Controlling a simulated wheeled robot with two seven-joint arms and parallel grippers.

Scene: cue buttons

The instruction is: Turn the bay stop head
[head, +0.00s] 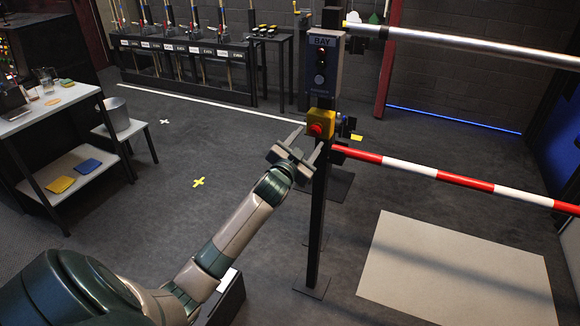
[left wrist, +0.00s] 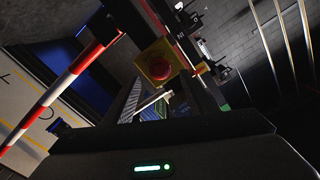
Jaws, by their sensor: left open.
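The bay stop head is a red mushroom button (head: 316,128) on a yellow box (head: 321,118), fixed to a dark post below a panel marked BAY (head: 324,70). In the left wrist view the red head (left wrist: 162,71) sits on the yellow box (left wrist: 150,60), just beyond the fingers. My left gripper (head: 306,143) is open just below and in front of the head. I see no contact, though the exact gap is hard to tell. My right gripper is not in view.
A red and white barrier bar (head: 440,176) runs right from the post, with a silver rail (head: 470,46) above it. A white table (head: 50,105) stands at the left. A pale mat (head: 450,268) lies on the floor at the right. The floor left of the post is mostly clear.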

